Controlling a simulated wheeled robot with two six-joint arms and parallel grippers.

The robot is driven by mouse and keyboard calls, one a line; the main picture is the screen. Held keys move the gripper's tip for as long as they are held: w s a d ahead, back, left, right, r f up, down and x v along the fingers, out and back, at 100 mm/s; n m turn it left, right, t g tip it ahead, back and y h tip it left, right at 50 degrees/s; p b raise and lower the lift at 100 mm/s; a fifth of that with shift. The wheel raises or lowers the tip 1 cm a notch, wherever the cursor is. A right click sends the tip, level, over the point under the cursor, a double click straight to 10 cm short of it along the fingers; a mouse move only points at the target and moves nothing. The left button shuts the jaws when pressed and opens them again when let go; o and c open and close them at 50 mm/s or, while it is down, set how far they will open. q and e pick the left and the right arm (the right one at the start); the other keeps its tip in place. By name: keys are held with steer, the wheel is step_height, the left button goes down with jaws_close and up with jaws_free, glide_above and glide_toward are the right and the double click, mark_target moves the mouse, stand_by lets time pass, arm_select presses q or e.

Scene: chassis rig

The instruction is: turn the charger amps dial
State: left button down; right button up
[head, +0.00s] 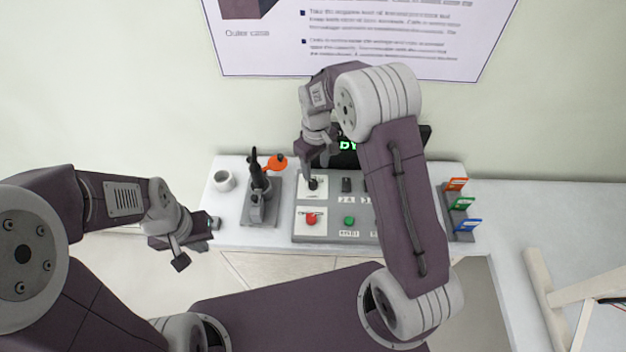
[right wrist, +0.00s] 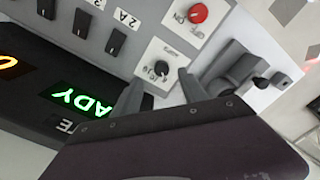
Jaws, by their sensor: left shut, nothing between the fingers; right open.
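The charger panel (head: 366,236) is a grey box on the white table. Its amps dial (head: 313,184) is a small black knob on a white square plate at the panel's upper left. The dial (right wrist: 161,68) also shows in the right wrist view, with a printed scale around it. My right gripper (head: 314,164) is open and empty above the dial, its fingers pointing down at it. In the right wrist view its two fingertips (right wrist: 160,80) are either side of the dial; contact cannot be told. My left gripper (head: 207,229) is shut and empty near the table's left front edge.
A red knob (head: 312,218), a green button (head: 349,221) and black switches (right wrist: 116,41) are near the dial. A display (right wrist: 72,102) with green letters stands behind. A grey stand (head: 262,208), a white cup (head: 224,181) and a coloured card rack (head: 460,222) flank the panel.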

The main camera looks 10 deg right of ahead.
mark_target(313, 182)
steer(key=f, duration=0.4)
steer(key=w+f, duration=0.1)
steer(key=f, duration=0.2)
steer(key=shift+a+p, duration=0.4)
steer(key=shift+s+d+f, duration=0.2)
steer(key=shift+f, duration=0.25)
steer(key=shift+w+a, duration=0.1)
jaws_close()
